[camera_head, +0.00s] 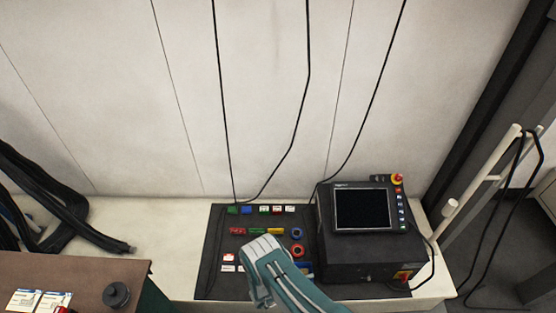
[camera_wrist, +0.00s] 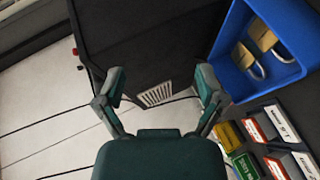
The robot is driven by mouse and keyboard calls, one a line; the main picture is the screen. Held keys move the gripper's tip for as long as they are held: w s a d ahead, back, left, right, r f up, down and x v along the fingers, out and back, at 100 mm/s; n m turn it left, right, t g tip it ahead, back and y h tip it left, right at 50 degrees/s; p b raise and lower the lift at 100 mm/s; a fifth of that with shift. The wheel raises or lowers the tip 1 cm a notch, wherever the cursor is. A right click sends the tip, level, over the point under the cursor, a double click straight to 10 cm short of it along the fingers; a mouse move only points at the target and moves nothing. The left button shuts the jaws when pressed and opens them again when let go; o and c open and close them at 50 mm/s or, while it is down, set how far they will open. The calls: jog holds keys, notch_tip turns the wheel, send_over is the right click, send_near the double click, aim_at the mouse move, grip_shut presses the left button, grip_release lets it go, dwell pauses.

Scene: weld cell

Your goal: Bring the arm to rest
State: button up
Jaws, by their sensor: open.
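My arm (camera_head: 288,280) reaches up from the bottom edge of the head view, over the front of a black mat. In that view the gripper's fingers cannot be made out. In the wrist view my gripper (camera_wrist: 160,88) is open, its two fingers spread apart with nothing between them. Beyond the fingers is the dark side of a black box with a slotted vent (camera_wrist: 156,95). A blue tray (camera_wrist: 236,52) with brass padlocks (camera_wrist: 262,35) lies to the right of the right finger.
The black control box (camera_head: 360,255) with a screen stands right of my arm. The black mat (camera_head: 215,285) holds several coloured tags and rings. A brown surface (camera_head: 95,270) with a dark knob is at lower left. Black cables hang along the pale wall. Bare bench (camera_head: 165,225) shows left of the mat.

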jog(key=w+a+r+m+t+y, duration=0.1)
jog(key=w+a+r+y, duration=0.3)
jog(key=w+r, duration=0.5)
jog(key=w+a+r+m+t+y, duration=0.1)
jog(key=w+a+r+y, duration=0.3)
jog(key=w+r, duration=0.45)
jog(key=w+a+r+t+y, duration=0.1)
jog(key=w+a+r+y, duration=0.1)
jog(key=r, duration=1)
jog(key=w+a+r+y, duration=0.2)
jog(key=r+y, duration=0.1)
jog(key=r, duration=1)
jog(key=s+d+r+g+y, duration=0.1)
jog(key=s+d+r, duration=0.2)
jog(key=s+r, duration=0.55)
jog(key=s+d+r+y, duration=0.1)
jog(key=s+d+r, duration=0.2)
jog(key=s+r, duration=0.55)
jog(key=s+d+r+g+h, duration=0.1)
jog(key=s+d, duration=0.4)
jog(key=s, duration=0.6)
jog(key=s+d+r+g+h, duration=0.1)
jog(key=s+d+r, duration=0.3)
jog(key=s, duration=0.6)
jog(key=shift+s+d+r+m+g+h, duration=0.2)
jog(key=shift+s+d+m+g+h, duration=0.15)
jog(key=shift+d, duration=0.5)
